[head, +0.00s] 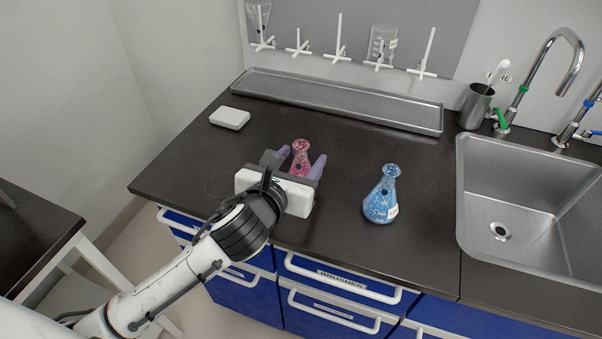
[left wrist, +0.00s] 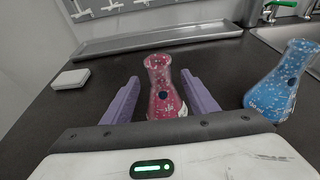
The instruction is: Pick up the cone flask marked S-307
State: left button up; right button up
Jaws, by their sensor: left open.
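A cone flask with pink-red speckled contents (head: 301,157) stands upright on the dark counter; in the left wrist view it (left wrist: 166,88) is between the two purple fingers. A cone flask with blue speckled contents (head: 381,198) stands to its right and also shows in the left wrist view (left wrist: 284,84). No marking is readable on either flask. My left gripper (head: 300,164) is open, its fingers on either side of the pink flask, with gaps visible in the left wrist view (left wrist: 160,95). The flask's lower part is hidden by the gripper body. My right gripper is not in view.
A white box (head: 230,118) lies at the back left. A long grey metal tray (head: 340,103) runs along the wall below a drying rack. A dark cup (head: 475,106) and a sink (head: 525,190) are at the right. The counter's front middle is clear.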

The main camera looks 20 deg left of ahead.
pick_arm(q)
jog(key=x, duration=0.3)
jog(key=shift+w+d+f, duration=0.15)
jog(key=shift+w+f, duration=0.1)
jog(key=c, duration=1.1)
jog(key=shift+c, duration=0.5)
jog(key=shift+r, duration=0.2)
